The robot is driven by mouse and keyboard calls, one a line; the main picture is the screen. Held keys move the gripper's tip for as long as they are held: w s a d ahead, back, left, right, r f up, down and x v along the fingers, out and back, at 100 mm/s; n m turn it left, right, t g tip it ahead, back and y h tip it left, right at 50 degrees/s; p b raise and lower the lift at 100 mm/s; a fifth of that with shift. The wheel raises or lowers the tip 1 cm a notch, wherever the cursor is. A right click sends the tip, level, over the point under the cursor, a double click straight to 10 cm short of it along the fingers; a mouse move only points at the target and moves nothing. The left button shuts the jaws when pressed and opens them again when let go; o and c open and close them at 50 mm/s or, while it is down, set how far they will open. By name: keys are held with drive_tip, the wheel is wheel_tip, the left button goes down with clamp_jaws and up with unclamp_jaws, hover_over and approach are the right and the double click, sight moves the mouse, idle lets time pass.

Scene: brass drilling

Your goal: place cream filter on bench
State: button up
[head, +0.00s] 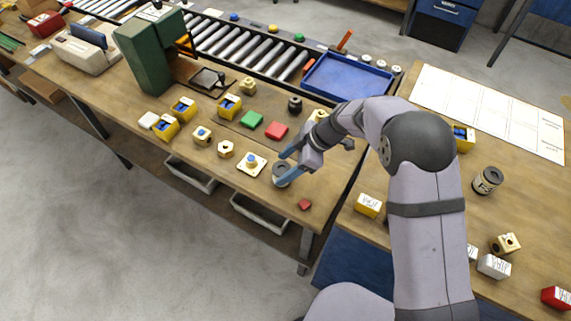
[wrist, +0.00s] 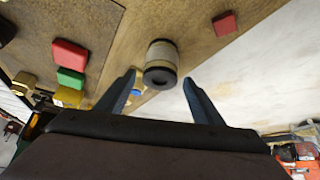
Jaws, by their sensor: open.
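The cream filter (head: 281,169) is a short cylinder with a cream body and dark ends, standing on the bench (head: 230,185) near its front edge. In the wrist view the filter (wrist: 162,54) is just beyond the fingertips, roughly centred between them. My gripper (head: 287,163) is open, with its blue fingers apart at the filter; it also shows in the wrist view (wrist: 159,77). A gap shows between the filter and each finger there, and nothing is gripped. The head view partly hides the filter behind a finger.
A small red block (head: 304,204) lies close by at the bench corner. A white plate with a blue-topped part (head: 251,162) sits left of the filter. Green (head: 251,119) and red (head: 277,130) blocks lie behind. A labelled dark-ended cylinder (head: 488,180) stands on the right table.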

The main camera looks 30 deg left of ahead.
drive_tip(key=shift+w+d+r+b, duration=0.2)
drive_tip(key=shift+r+b, duration=0.15)
drive_tip(key=shift+r, duration=0.05)
drive_tip(key=b+v, duration=0.3)
drive_tip(key=v, duration=0.8)
drive_tip(key=shift+d+r, duration=0.1)
drive_tip(key=shift+r, duration=0.05)
drive_tip(key=s+d+r+m+t+h+p, duration=0.1)
drive_tip(key=d+r+m+p, duration=0.25)
drive_tip(key=d, duration=0.35)
drive_tip(key=s+d+r+m+h+p, duration=0.1)
drive_tip(key=d+r+m+p, duration=0.15)
drive_tip(key=d+m, duration=0.35)
drive_tip(key=s+d+r+m+t+h+p, duration=0.1)
drive_tip(key=s+d+r+m+p, duration=0.2)
drive_tip(key=d, duration=0.5)
drive_tip(key=s+d+r+m+h+p, duration=0.1)
drive_tip(key=s+d+m+p, duration=0.2)
drive_tip(key=d, duration=0.4)
drive_tip(key=s+d+r+m+h+p, duration=0.1)
drive_tip(key=s+d+m+h+p, duration=0.1)
drive_tip(key=s+d+m+p, duration=0.2)
drive_tip(key=s+d+m, duration=0.1)
drive_tip(key=d+m, duration=0.2)
drive_tip(key=shift+s+r+t, duration=0.3)
drive_tip(key=shift+s+t, duration=0.1)
